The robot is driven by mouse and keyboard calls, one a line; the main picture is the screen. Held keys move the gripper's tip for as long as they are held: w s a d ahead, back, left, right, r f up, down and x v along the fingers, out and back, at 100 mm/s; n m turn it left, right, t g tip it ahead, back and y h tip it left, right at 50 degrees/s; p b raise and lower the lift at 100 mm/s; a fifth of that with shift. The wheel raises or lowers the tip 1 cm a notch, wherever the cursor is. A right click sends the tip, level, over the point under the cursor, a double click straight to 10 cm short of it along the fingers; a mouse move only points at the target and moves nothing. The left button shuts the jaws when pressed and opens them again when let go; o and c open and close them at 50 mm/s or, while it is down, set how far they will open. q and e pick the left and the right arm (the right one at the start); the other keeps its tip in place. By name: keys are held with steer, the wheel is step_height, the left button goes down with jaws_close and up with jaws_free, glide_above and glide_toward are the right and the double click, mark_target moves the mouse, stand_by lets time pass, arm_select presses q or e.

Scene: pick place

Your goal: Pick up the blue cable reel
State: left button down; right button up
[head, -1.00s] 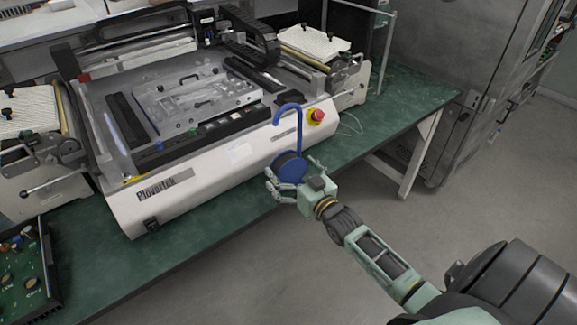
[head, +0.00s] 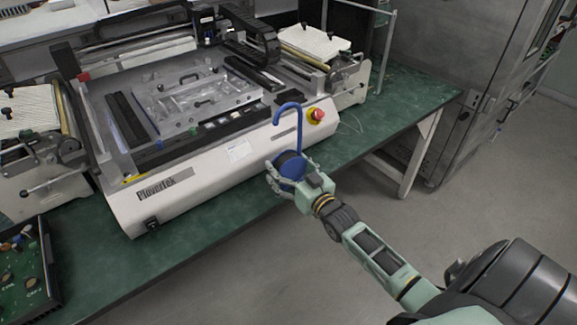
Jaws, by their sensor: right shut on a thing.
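The blue cable reel (head: 290,160) has a dark spool and a blue hooked handle that rises above it. It is at the front edge of the green table, in front of the white machine. My right gripper (head: 285,178) is shut on the reel, with its fingers around the lower part. The fingers hide some of the reel's lower side. I cannot tell whether the reel touches the table. My left gripper is not in view.
The large white machine (head: 225,165) fills most of the green table (head: 385,130), with a red emergency button (head: 317,115) behind the reel. A green circuit board (head: 25,275) is at the lower left. Open floor (head: 240,285) lies in front of the table.

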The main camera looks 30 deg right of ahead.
steer(key=shift+c, duration=0.8)
steer(key=shift+r, duration=0.15)
steer(key=shift+r, duration=0.1)
